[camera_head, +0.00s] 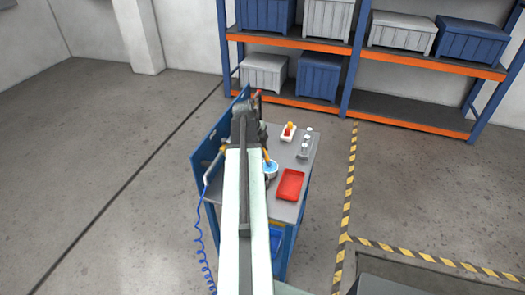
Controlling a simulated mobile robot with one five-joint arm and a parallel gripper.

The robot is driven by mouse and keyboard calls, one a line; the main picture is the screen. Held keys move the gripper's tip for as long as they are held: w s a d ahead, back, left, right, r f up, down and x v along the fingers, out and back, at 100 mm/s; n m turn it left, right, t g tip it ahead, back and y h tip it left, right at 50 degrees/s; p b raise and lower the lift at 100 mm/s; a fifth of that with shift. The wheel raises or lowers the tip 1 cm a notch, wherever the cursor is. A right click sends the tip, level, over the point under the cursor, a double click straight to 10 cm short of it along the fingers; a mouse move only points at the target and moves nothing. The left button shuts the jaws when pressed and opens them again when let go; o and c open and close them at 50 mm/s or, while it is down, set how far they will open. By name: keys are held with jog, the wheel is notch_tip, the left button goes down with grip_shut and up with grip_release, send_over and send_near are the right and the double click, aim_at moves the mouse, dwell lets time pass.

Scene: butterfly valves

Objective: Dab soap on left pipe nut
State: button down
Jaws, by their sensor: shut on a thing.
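A grey bent pipe (212,168) stands at the left side of the workbench. A small brass-coloured fitting (225,145) at its upper end looks like the left pipe nut. A second orange-yellow part (266,156) shows right of my arm, close to a small white cup with blue in it (271,171). My arm covers what lies between them. My gripper (254,97) is at the far end of the arm, above the bench's back edge, beyond and right of the left fitting. It is shut on a small reddish-brown thing, too small to identify. I see no contact with the left fitting.
The workbench (275,207) has a blue panel (207,154) along its left. A red tray (290,185), clear bottles (305,145) and a white box with orange items (288,132) stand on it. A blue coiled hose (202,245) hangs left. A shelf rack (345,65) stands behind.

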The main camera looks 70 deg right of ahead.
notch_tip(320, 180, up, 6)
jog(key=p, duration=0.5)
jog(key=shift+r+p, duration=0.25)
jog(key=shift+p, duration=0.1)
jog(key=shift+f, duration=0.15)
